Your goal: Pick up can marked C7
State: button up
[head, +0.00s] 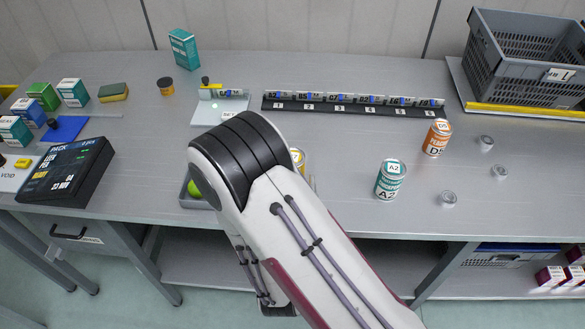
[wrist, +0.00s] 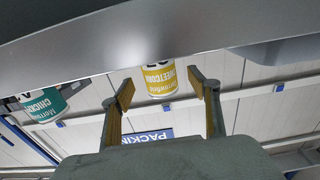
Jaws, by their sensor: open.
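A yellow can (wrist: 158,82) labelled sweetcorn stands on the grey table in the wrist view, with its large marking mostly out of sight. In the head view a small part of a yellow can (head: 299,156) shows beside my arm, which covers the rest. My gripper (wrist: 162,86) is open, with one finger on each side of the yellow can in the picture. I cannot tell whether the can is between the fingertips or just beyond them. I cannot read C7 on any can.
A teal can marked A2 (head: 391,179) and an orange can marked D5 (head: 437,138) stand to the right; a teal can (wrist: 42,103) also shows in the wrist view. Several small metal tins lie near them. A black labelled rail (head: 350,106) and a grey crate (head: 500,60) stand behind.

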jog(key=shift+w, duration=2.05)
jog(key=c, duration=1.5)
